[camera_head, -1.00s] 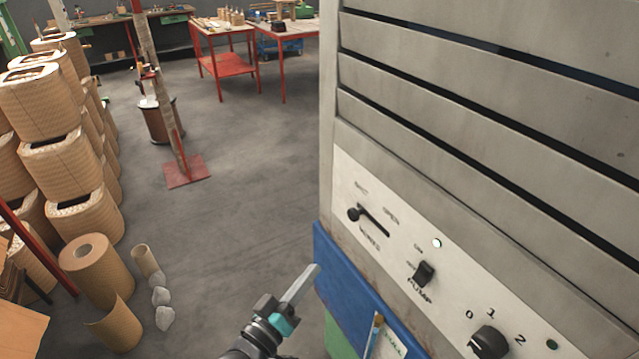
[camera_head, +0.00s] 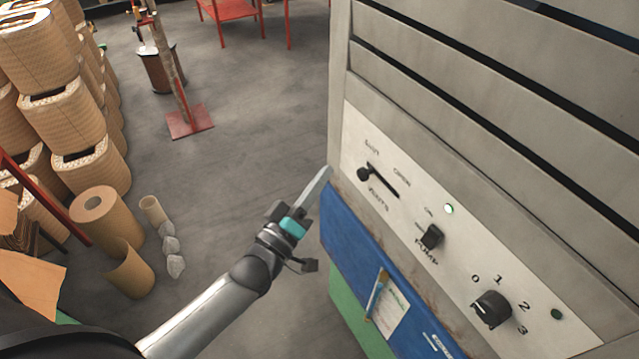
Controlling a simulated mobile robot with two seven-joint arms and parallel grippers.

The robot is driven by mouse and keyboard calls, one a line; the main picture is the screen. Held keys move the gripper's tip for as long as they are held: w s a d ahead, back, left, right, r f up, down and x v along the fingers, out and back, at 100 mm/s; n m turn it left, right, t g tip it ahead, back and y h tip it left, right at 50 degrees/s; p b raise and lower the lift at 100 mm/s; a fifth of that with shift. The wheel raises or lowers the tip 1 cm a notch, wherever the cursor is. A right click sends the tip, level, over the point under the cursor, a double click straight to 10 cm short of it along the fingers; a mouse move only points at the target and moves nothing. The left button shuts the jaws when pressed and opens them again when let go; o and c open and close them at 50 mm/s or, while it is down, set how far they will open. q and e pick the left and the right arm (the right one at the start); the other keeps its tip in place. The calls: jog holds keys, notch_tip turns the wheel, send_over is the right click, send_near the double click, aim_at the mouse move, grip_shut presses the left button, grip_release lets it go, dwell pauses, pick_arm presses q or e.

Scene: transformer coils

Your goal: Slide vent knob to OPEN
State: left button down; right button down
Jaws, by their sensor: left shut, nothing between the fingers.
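The vent knob (camera_head: 363,174) is a small black ball at the left end of a dark slot on the white control panel (camera_head: 460,255). "SHUT" is printed by the knob's end of the slot, "OPEN" towards the other end, and "VENTS" below. My left gripper (camera_head: 318,186) is shut and empty. Its fingertips are just left of the cabinet's edge, a little left of and below the knob, apart from it in the picture. My right gripper is not in view.
A black pump switch (camera_head: 432,236) and a black rotary dial (camera_head: 491,308) sit further right on the panel. A blue ledge (camera_head: 345,235) with a label juts out below. Cardboard rolls (camera_head: 100,215) and stacked coils (camera_head: 85,120) stand at the left.

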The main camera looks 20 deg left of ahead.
aim_at(366, 173)
pick_arm(q)
jog(key=x, duration=0.7)
jog(key=shift+s+d+f, duration=0.35)
jog(key=shift+d+f, duration=0.3)
jog(key=shift+f, duration=0.05)
jog(key=shift+s+d+f, duration=0.35)
jog(key=shift+d+f, duration=0.3)
jog(key=shift+f, duration=0.1)
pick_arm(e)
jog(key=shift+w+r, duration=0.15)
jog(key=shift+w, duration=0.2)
